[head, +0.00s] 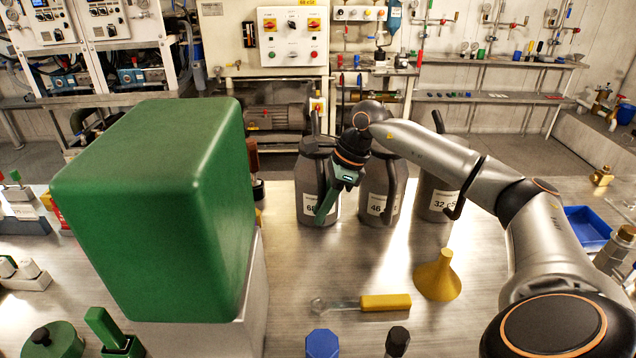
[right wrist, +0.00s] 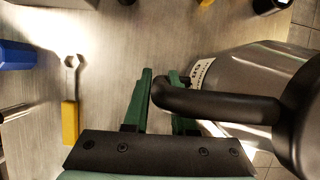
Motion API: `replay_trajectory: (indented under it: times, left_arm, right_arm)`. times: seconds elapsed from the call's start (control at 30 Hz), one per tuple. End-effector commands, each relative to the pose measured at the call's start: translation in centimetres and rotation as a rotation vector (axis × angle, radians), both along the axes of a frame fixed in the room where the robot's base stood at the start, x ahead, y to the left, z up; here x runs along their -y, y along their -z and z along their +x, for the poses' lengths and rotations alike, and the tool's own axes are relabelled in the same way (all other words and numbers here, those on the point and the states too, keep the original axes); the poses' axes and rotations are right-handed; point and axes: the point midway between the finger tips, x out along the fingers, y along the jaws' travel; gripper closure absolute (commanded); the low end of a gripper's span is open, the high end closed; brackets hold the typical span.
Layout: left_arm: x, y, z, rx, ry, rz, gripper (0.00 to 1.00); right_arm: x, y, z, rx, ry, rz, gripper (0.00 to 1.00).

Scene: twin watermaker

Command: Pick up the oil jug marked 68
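The oil jug marked 68 (head: 316,190) is grey with a white label, partly covered by the gripper. It stands upright on the table, leftmost in a row with the jugs marked 46 (head: 379,190) and 32 (head: 437,193). My right gripper (head: 325,212) points down at the handle side of jug 68. In the right wrist view its green fingers (right wrist: 160,103) lie close on both sides of the jug's black handle (right wrist: 215,104), and appear shut on it. The jug's body (right wrist: 245,80) fills the right of that view. My left gripper is not in view.
A large green box (head: 150,190) on a grey base blocks the left front. A yellow funnel (head: 438,277) and a yellow-handled wrench (head: 385,302) lie in front of the jugs, with bare table between. A blue tray (head: 587,228) is at right.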

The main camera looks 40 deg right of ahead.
Motion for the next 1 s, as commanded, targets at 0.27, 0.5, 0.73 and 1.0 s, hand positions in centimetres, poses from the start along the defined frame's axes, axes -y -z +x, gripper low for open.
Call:
replay_trajectory:
  times: [0.27, 0.5, 0.73, 1.0]
  left_arm:
    - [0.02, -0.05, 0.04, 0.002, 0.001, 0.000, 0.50]
    - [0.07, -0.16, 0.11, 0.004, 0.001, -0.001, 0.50]
    - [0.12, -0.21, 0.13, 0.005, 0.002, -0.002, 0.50]
    - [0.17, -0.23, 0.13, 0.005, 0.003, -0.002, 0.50]
  right_arm:
    - [0.02, -0.04, 0.00, 0.001, 0.000, -0.001, 1.00]
    - [0.02, -0.06, -0.01, 0.001, 0.000, -0.001, 1.00]
    - [0.03, -0.06, 0.00, 0.001, 0.000, -0.001, 1.00]
    - [0.03, -0.06, 0.00, 0.001, 0.000, -0.001, 1.00]
